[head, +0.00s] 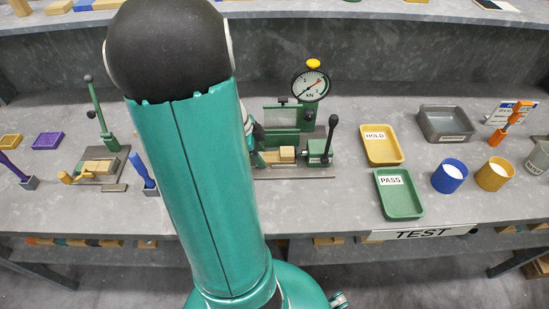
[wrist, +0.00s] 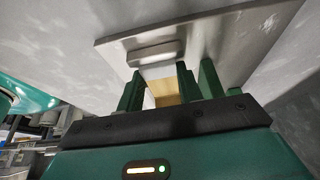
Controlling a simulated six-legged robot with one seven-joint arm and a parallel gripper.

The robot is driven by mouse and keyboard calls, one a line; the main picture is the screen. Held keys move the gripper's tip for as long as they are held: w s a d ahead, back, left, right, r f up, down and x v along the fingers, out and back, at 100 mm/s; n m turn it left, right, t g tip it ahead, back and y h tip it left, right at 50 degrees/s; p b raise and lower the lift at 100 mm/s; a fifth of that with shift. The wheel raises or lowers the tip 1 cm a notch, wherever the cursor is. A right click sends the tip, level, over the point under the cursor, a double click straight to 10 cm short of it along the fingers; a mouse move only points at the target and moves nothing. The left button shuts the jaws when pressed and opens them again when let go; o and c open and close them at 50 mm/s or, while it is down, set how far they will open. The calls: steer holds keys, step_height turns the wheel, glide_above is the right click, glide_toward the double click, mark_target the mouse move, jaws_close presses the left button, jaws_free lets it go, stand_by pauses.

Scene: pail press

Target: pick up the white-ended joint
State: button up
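In the wrist view, a tan wooden piece (wrist: 166,92) with a whitish end (wrist: 158,71) lies between the dark green fingers of my gripper (wrist: 160,88). It is over a grey metal plate (wrist: 225,42), close to a rounded grey bar (wrist: 155,52). I cannot tell whether the fingers touch the piece. In the head view my green arm hides most of my gripper. A wooden block (head: 286,155) sits in the green press (head: 283,135), right of my arm. I cannot tell whether it is the same piece.
A lever fixture (head: 98,168) with wooden pieces stands at left. A dial gauge (head: 311,86) rises over the press. At right are a yellow HOLD tray (head: 381,146), a green PASS tray (head: 399,196), a grey tray (head: 446,124), and blue (head: 449,177) and yellow (head: 494,175) pails.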

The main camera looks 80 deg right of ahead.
mark_target(266, 158)
steer(key=shift+r, duration=0.15)
steer(key=shift+r, duration=0.25)
steer(key=r, duration=0.3)
steer(key=shift+w+a, duration=0.1)
steer(key=shift+a, duration=0.1)
steer(key=w+a+r, duration=0.3)
steer(key=a+r, duration=1)
steer(key=r, duration=0.1)
stand_by(0.4)
steer(key=shift+a+r, duration=0.1)
